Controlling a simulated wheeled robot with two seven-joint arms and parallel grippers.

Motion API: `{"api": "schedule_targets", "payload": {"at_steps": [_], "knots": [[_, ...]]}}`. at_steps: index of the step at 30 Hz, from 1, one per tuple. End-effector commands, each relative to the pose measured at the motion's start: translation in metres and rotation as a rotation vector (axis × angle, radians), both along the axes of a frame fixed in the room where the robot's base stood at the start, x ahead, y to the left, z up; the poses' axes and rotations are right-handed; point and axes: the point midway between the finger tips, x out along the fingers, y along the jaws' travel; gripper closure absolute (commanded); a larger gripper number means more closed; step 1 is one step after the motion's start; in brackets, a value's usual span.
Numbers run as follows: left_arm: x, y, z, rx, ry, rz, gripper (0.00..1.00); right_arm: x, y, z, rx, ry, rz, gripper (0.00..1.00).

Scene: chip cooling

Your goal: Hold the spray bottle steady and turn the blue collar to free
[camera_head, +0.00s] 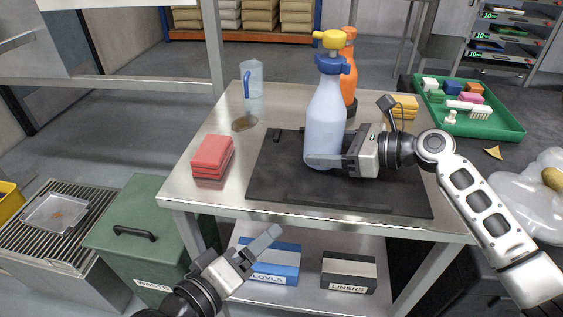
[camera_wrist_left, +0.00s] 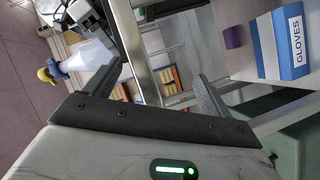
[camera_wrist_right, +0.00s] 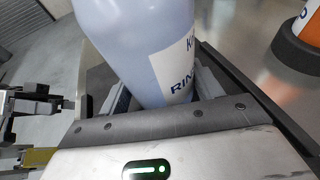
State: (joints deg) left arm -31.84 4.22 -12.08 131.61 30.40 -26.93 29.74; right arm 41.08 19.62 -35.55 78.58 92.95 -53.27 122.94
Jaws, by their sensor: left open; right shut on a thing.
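The spray bottle (camera_head: 325,117) has a pale blue body, a blue collar (camera_head: 331,65) and a yellow spray head (camera_head: 328,39). It stands upright on the black mat (camera_head: 275,180) on the steel table. My right gripper (camera_head: 333,160) is shut around its lower body from the right; in the right wrist view the bottle (camera_wrist_right: 140,40) sits between the fingers, its label partly showing. My left gripper (camera_head: 256,252) is open and empty, low in front of the table, well away from the collar. The left wrist view also shows the bottle (camera_wrist_left: 85,57) off to one side.
An orange bottle (camera_head: 349,75) stands close behind the spray bottle. Red sponges (camera_head: 212,157), a clear jug (camera_head: 252,80) and yellow sponges (camera_head: 403,106) are on the table. A green tray (camera_head: 505,125) is at right. Gloves (camera_head: 272,262) and liners (camera_head: 348,272) boxes sit on the lower shelf.

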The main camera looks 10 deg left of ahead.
Motion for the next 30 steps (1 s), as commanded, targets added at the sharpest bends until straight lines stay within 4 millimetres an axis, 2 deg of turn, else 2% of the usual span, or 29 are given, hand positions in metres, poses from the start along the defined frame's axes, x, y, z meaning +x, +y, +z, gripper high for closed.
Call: {"api": "schedule_targets", "payload": {"at_steps": [2, 5, 8, 10, 11, 15, 21, 25, 30], "knots": [[0.000, -0.001, 0.002, -0.002, -0.003, -0.003, 0.16, 0.001, 0.000, 0.000, 0.000, -0.001, -0.002, 0.48], [0.004, -0.011, 0.016, -0.028, -0.036, -0.039, 0.16, 0.001, 0.000, 0.000, 0.000, -0.002, -0.002, 0.48], [0.007, -0.038, 0.052, -0.088, -0.113, -0.138, 0.16, 0.001, 0.000, 0.000, 0.000, -0.002, -0.002, 0.48], [0.003, -0.064, 0.088, -0.146, -0.186, -0.250, 0.16, 0.001, 0.000, 0.001, 0.000, -0.002, -0.002, 0.48], [0.008, -0.068, 0.097, -0.122, -0.221, -0.276, 0.16, 0.001, 0.000, 0.000, 0.000, -0.002, -0.002, 0.48], [0.049, -0.063, 0.129, 0.174, -0.408, -0.318, 0.16, 0.001, 0.000, 0.001, 0.000, -0.002, -0.002, 0.48], [0.094, -0.051, 0.185, 0.547, -0.621, -0.324, 0.16, 0.001, 0.000, 0.001, 0.000, -0.002, -0.002, 0.48], [0.112, -0.043, 0.215, 0.713, -0.704, -0.304, 0.16, 0.001, 0.000, 0.001, 0.000, -0.002, -0.002, 0.48], [0.122, -0.036, 0.235, 0.819, -0.750, -0.284, 0.16, 0.000, 0.000, 0.001, 0.000, -0.002, -0.002, 0.48]]}}
